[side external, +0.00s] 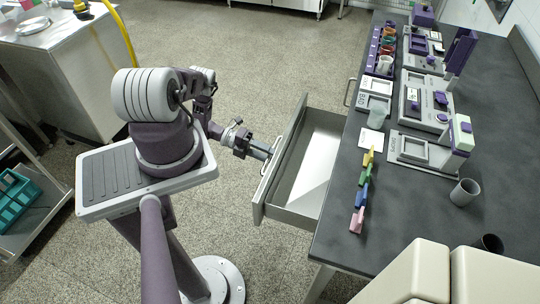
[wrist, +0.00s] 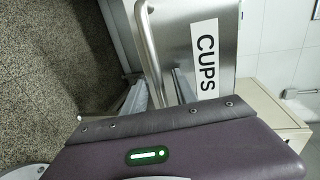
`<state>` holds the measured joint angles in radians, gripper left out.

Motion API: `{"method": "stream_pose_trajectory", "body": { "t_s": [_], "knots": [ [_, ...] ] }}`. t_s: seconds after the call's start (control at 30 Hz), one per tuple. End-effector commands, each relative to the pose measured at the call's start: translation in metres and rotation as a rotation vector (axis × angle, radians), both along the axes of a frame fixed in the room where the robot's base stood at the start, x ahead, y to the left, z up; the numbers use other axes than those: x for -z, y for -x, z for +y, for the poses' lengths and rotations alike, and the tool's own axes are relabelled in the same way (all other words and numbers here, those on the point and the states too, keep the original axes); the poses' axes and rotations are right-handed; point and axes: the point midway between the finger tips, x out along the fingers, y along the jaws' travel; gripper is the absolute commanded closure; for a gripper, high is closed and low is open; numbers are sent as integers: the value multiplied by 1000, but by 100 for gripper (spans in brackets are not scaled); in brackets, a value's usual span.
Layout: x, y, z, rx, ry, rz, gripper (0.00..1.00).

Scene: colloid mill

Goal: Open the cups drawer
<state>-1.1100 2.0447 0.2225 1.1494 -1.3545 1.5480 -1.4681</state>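The cups drawer (side external: 313,165) stands pulled out from under the dark counter in the side external view. The part of its inside that shows looks empty. In the wrist view its metal front carries a white label (wrist: 205,58) reading CUPS, turned sideways. The bar handle (wrist: 148,42) stands off that front. My gripper (side external: 268,152) is at the handle, on the outer side of the drawer front. In the wrist view the fingers of my gripper (wrist: 164,92) lie on both sides of the bar and appear closed on it. The exact contact is partly hidden.
The dark counter (side external: 410,220) holds purple-and-white machines (side external: 425,98), a rack of cups (side external: 384,50), coloured pieces (side external: 363,192) and a grey cup (side external: 465,192). Another handle (side external: 350,92) shows beyond the drawer. Speckled floor (side external: 262,72) is clear around the drawer's far side.

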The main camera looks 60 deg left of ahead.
Motion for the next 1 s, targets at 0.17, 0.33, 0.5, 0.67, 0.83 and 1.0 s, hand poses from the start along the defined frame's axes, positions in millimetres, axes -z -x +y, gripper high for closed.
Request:
{"method": "stream_pose_trajectory", "body": {
  "t_s": [0.17, 0.33, 0.5, 0.67, 0.83, 1.0],
  "knots": [
    [-5, 19, 18, 3, -3, 3, 66],
    [-31, 33, 36, -3, 0, 1, 66],
    [-65, 33, 35, -2, 0, 0, 66],
    [-79, 33, 34, 0, -1, 1, 66],
    [-80, 33, 33, 0, -1, 1, 66],
    [-86, 33, 34, -1, -1, 1, 66]
  ]
}}
